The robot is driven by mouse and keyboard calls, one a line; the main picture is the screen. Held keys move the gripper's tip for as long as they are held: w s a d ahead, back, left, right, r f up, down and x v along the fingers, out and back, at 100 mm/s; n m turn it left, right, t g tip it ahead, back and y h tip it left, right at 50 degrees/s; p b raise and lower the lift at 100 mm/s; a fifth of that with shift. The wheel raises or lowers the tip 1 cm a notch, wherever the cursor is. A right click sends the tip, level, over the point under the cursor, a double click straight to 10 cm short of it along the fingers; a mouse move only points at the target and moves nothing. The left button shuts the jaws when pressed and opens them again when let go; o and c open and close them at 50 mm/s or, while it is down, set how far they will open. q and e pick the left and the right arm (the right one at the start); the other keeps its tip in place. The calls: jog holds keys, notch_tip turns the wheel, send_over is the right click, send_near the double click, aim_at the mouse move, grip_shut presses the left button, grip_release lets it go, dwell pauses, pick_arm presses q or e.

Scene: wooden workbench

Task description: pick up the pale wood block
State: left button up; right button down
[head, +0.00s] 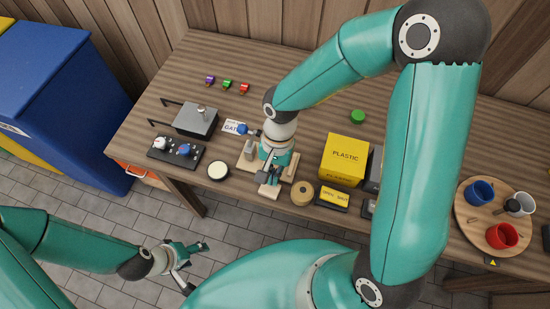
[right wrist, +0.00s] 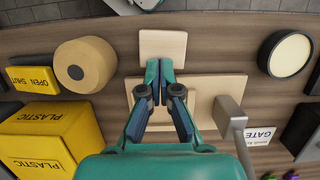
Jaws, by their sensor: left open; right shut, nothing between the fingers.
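The pale wood block (right wrist: 163,45) lies flat near the front edge of the bench, just beyond my right fingertips in the right wrist view. It also shows in the head view (head: 268,193), partly covered by my right gripper (head: 268,179). In the right wrist view the fingers of this gripper (right wrist: 160,68) are together, with nothing between them. The tips overlap the block's near edge in the picture; whether they touch it I cannot tell.
A pale board (right wrist: 205,95) with a grey latch lies beside the block. A tan round roll (right wrist: 86,64), a yellow plastic box (head: 345,158) and a round white-topped tin (head: 218,170) stand nearby. A round tray (head: 466,219) with mugs is at the right.

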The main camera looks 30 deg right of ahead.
jog(key=w+d, duration=0.2)
jog(key=d, duration=0.1)
jog(key=shift+w+r, duration=0.1)
jog(key=shift+w, duration=0.25)
jog(key=v, duration=0.9)
jog(key=shift+n, duration=0.5)
jog(key=b+x, duration=0.1)
jog(key=x, duration=0.2)
jog(key=d+b+x, duration=0.1)
jog(key=x, duration=0.2)
jog(key=d+b+x, duration=0.1)
jog(key=x, duration=0.2)
jog(key=shift+w+f+b, duration=0.2)
jog(key=shift+w+b, duration=0.05)
jog(key=shift+b, duration=0.15)
jog(key=shift+s+a+f+p, duration=0.15)
jog(key=shift+s+a, duration=0.4)
jog(key=shift+s, duration=0.05)
jog(key=shift+s+a+f+p, duration=0.15)
jog(key=shift+s+a, duration=0.4)
jog(key=shift+s, duration=0.05)
jog(key=shift+s+a, duration=0.35)
pick_arm(q)
jog(key=f, duration=0.3)
jog(key=shift+w, duration=0.35)
